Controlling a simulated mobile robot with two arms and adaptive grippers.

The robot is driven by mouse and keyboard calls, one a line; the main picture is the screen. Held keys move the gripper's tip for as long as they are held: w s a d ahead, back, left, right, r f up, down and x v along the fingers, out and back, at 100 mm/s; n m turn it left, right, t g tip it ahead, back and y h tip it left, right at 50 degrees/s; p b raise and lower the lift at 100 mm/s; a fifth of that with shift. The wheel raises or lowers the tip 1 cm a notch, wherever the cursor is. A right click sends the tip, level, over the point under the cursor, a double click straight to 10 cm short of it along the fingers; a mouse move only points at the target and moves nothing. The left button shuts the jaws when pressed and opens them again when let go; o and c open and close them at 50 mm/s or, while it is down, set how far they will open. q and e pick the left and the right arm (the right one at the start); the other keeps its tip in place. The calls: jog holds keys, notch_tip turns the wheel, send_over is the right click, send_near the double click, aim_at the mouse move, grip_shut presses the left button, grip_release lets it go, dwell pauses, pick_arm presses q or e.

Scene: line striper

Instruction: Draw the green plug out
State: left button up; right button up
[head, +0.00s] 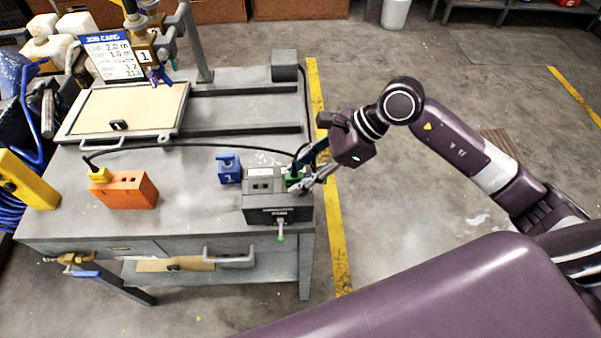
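The green plug (293,177) sits at the top right of a dark grey box (264,206) near the bench's right edge. A black cable runs from it leftward over the bench to a yellow plug (99,175) on an orange block (129,190). My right gripper (303,178) reaches in from the right, with its fingertips at the green plug. The fingers partly hide the plug, and I cannot tell whether they are closed on it. My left gripper is not in view.
A blue block (229,168) marked 1 stands just left of the grey box. A lever with a green tip (281,238) hangs on the box's front. A framed board (128,110) and a job card (113,57) are at the back left. Open floor lies right of the bench (180,225).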

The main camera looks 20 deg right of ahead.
grip_shut()
jog(key=shift+r, duration=0.35)
jog(key=shift+r, duration=0.25)
jog(key=shift+r, duration=0.2)
jog(key=shift+r+p, duration=0.85)
jog(key=shift+r, duration=0.7)
